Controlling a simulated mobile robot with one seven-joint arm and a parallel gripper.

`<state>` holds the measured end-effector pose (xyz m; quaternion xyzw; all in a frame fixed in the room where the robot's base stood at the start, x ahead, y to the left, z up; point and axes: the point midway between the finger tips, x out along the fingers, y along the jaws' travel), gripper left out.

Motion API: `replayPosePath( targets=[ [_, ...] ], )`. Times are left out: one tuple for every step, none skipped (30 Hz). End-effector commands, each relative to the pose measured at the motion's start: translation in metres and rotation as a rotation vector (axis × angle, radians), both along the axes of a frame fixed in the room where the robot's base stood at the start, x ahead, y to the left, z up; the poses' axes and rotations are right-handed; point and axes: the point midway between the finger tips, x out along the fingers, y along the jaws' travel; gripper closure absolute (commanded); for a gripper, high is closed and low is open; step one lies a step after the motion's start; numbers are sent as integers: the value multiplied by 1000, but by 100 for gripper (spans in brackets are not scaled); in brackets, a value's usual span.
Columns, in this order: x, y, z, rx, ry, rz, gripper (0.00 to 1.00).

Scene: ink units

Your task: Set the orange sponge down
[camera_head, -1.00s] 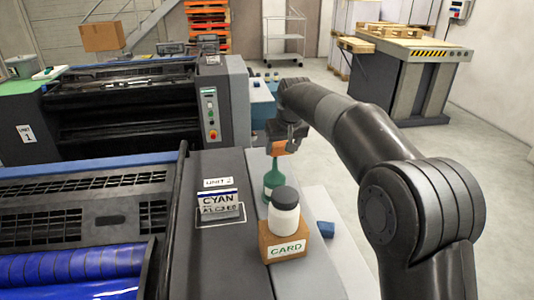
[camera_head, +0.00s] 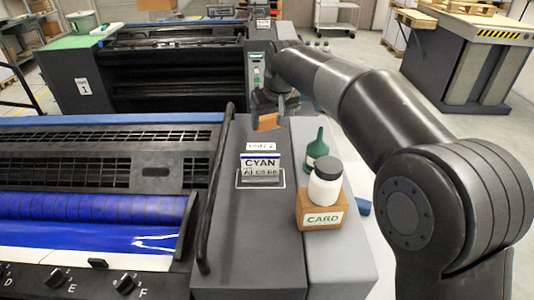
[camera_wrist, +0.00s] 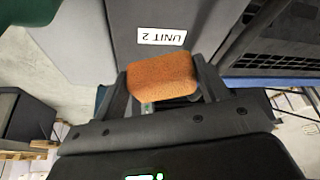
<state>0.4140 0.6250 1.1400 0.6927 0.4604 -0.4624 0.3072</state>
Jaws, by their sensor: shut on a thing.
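The orange sponge (camera_wrist: 161,78) is held between the two fingers of my gripper (camera_wrist: 163,85) in the wrist view. In the head view the sponge (camera_head: 268,122) shows below my gripper (camera_head: 268,105), near the far end of the dark Unit 2 console top (camera_head: 245,215). In the wrist view the console and its "UNIT 2" label lie beyond the sponge. I cannot tell whether the sponge touches the console surface.
A CYAN card (camera_head: 260,170) stands on the console. Blue rollers (camera_head: 90,215) lie to the left. The console's near part is clear.

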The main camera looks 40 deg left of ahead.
Motion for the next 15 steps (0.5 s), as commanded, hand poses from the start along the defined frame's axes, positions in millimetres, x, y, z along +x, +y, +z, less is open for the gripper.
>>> replayPosePath(
  targets=[
    [-3,2,-6,-3,1,5,54],
    [-4,2,-11,-3,1,8,54],
    [-5,2,-19,-4,3,9,54],
    [-5,2,-25,-4,2,8,54],
    [-5,2,-31,-4,3,8,54],
    [-5,2,-39,-4,2,8,54],
    [-5,2,-44,-4,2,8,54],
    [-4,2,-48,-3,2,7,54],
    [-4,2,-53,-2,1,7,54],
    [-4,2,-56,-2,1,7,54],
    [-4,2,-58,-1,1,7,54],
    [-4,2,-61,-1,1,7,54],
    [-4,2,-62,-1,1,7,54],
    [-4,2,-65,-1,1,7,54],
    [-4,2,-68,-2,1,7,54]
  ],
)
